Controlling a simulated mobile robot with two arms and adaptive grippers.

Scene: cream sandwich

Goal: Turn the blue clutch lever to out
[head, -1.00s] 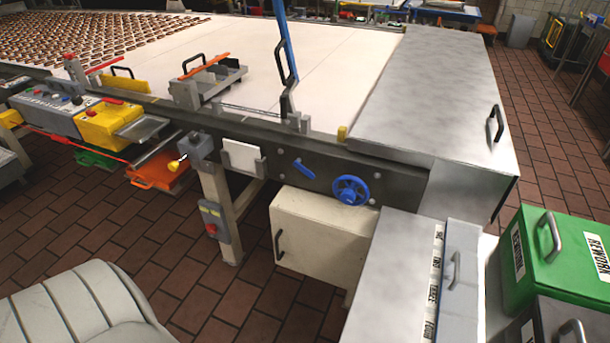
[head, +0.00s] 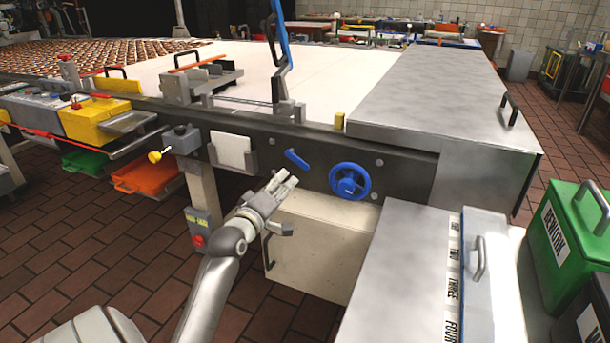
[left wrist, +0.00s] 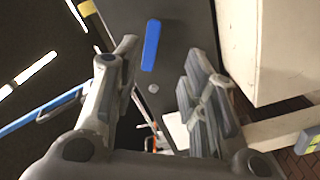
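The blue clutch lever (head: 297,159) is a short bar on the dark side panel of the conveyor table, slanting down to the right in the head view. It also shows in the left wrist view (left wrist: 151,45), ahead of the fingers and between their lines. My left gripper (head: 286,186) is just below and slightly left of the lever, apart from it. In the left wrist view its fingers (left wrist: 155,85) are spread wide with nothing between them. My right gripper is not in either view.
A blue handwheel (head: 350,181) sits on the same panel right of the lever. A white plate in a holder (head: 233,153) is to the left. A cream cabinet (head: 320,245) stands below the panel. A metal box top (head: 405,250) is at the front right.

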